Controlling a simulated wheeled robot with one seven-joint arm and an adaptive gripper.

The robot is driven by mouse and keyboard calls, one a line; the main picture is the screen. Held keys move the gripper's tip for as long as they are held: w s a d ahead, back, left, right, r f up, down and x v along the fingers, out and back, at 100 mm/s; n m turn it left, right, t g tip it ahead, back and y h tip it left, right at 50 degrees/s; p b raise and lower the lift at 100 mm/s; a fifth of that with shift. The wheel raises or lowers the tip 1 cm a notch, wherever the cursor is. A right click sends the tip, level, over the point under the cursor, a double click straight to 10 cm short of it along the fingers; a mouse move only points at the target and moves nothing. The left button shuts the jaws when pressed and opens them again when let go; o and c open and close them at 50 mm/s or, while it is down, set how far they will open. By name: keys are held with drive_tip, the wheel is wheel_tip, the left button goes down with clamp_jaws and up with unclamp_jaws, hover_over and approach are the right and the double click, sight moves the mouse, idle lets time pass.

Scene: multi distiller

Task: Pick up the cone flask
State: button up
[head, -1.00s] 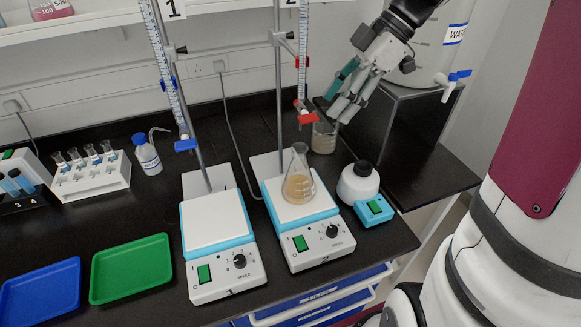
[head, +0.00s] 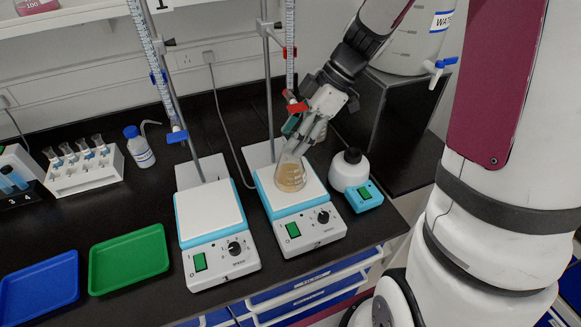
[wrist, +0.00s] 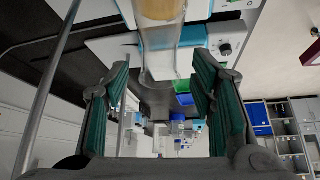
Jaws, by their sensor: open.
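The cone flask (head: 290,174) stands upright on the right stirrer's white plate, holding a tan liquid. In the wrist view the flask (wrist: 160,38) shows at the top centre, with its neck pointing down in the picture, between and ahead of the two fingers. My gripper (head: 298,136) is at the flask's upper part in the head view, coming down from the upper right, and hides part of the neck. In the wrist view my gripper (wrist: 160,95) has its green-padded fingers wide apart with nothing between the pads.
The right stirrer (head: 312,232) carries a stand rod and a burette (head: 290,55) close to my gripper. The left stirrer (head: 215,250), green tray (head: 128,260) and blue tray (head: 40,290) lie left. A dark box (head: 385,120) is behind.

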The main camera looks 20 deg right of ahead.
clamp_jaws()
drive_tip(key=shift+r, duration=0.2)
idle(0.4)
